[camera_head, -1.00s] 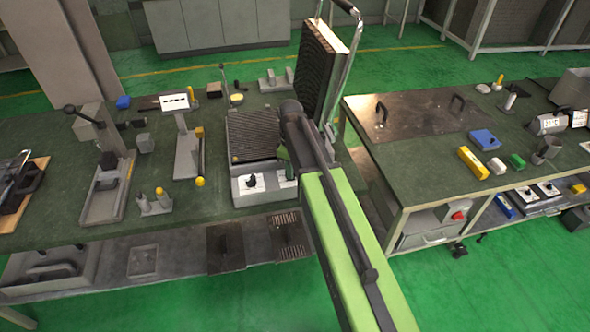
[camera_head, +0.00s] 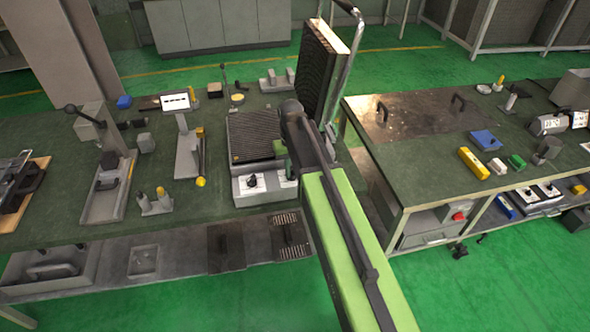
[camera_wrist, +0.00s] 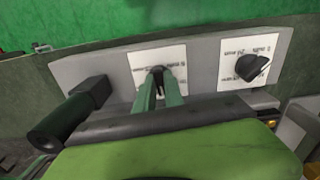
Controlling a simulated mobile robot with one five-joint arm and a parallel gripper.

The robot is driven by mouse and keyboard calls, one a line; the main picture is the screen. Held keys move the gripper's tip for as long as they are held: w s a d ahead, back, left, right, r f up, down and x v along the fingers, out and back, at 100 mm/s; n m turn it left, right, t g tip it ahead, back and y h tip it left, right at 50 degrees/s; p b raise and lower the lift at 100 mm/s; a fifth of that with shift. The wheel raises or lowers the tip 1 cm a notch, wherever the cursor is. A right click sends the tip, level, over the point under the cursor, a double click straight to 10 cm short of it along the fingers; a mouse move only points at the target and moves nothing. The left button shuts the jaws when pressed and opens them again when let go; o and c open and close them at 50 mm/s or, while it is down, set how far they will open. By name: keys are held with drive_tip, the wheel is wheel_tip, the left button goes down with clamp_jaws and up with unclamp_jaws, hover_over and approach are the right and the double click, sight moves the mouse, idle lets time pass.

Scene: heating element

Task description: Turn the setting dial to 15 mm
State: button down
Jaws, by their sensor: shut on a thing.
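The heating device has a ribbed lower plate (camera_head: 252,133) and a grey front with white scale labels. In the wrist view, my gripper (camera_wrist: 158,82) has its green fingers shut on a dark dial at the middle of one white scale label (camera_wrist: 179,54). The fingers cover most of that dial, so its setting cannot be read. A second black dial (camera_wrist: 252,68) sits on the other label, apart from the gripper; it also shows in the head view (camera_head: 253,181). The print on the labels is too small and blurred to read surely. In the head view my arm hides my fingertips.
A ribbed upper plate (camera_head: 318,75) stands raised behind my gripper, with a bent metal handle (camera_head: 346,70). A black handle (camera_wrist: 72,113) sticks out beside the held dial. Several fixtures stand on the left bench; the right bench (camera_head: 408,160) carries small coloured parts.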

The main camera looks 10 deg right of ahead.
drive_tip(key=shift+w+m, duration=0.15)
drive_tip(key=shift+m, duration=0.35)
drive_tip(key=c, duration=1.4)
unclamp_jaws()
drive_tip(key=shift+c, duration=0.2)
drive_tip(key=shift+r, duration=0.1)
wheel_tip(320, 180, up, 17)
drive_tip(key=p, duration=1.7)
